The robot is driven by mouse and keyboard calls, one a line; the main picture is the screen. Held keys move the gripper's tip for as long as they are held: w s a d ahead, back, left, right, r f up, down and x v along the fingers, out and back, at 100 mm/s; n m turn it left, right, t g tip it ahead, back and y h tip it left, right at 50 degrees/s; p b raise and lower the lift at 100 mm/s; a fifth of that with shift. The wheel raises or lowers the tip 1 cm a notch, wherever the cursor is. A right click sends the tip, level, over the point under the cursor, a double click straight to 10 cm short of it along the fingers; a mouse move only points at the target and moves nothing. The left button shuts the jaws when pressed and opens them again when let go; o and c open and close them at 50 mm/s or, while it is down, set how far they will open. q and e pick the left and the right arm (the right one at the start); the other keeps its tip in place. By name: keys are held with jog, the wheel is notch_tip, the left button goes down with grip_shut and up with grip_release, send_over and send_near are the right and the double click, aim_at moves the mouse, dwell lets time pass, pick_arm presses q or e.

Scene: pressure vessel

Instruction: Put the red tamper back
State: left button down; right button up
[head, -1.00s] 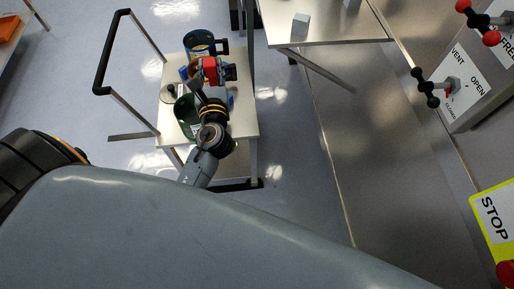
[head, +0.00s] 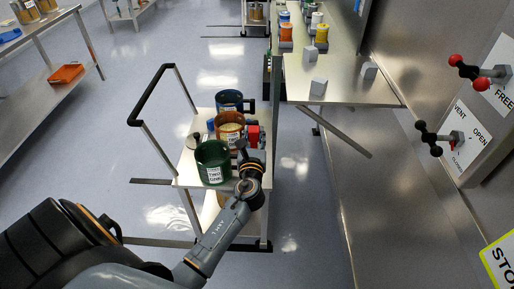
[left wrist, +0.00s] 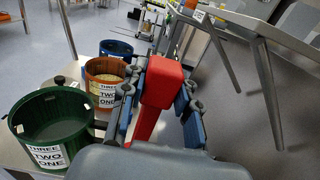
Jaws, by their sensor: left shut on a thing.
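The red tamper (head: 252,136) is held by my left gripper (head: 250,143) at the right edge of the small cart (head: 192,172). In the left wrist view the tamper (left wrist: 165,84) stands between the two dark blue-padded fingers, its square red head up and a narrower red shaft below. Its lower end is hidden behind the gripper body. The fingers are shut on it. It appears beside the mugs, to their right. My right gripper is not in view.
A green mug (head: 213,163), an orange-brown mug (head: 229,125) with pale contents and a blue mug (head: 229,101) stand on the cart. A black cart handle (head: 150,95) rises at left. A steel bench (head: 340,85) with grey blocks (head: 318,87) lies beyond, right.

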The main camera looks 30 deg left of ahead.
pick_arm(q)
jog(key=shift+w+a+f+b, duration=0.15)
jog(key=shift+w+f+b, duration=0.35)
jog(key=shift+f, duration=0.6)
jog(key=shift+w+a+f+b, duration=0.15)
jog(key=shift+w+f+b, duration=0.3)
jog(key=shift+f, duration=0.7)
jog(key=shift+w+a+f+b, duration=0.15)
jog(key=shift+w+f+b, duration=0.35)
jog(key=shift+f, duration=0.6)
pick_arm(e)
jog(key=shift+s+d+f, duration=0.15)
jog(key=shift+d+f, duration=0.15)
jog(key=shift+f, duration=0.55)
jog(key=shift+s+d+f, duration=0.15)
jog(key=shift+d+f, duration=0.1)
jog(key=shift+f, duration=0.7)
pick_arm(q)
jog(key=shift+f, duration=0.2)
jog(key=c, duration=1)
grip_release()
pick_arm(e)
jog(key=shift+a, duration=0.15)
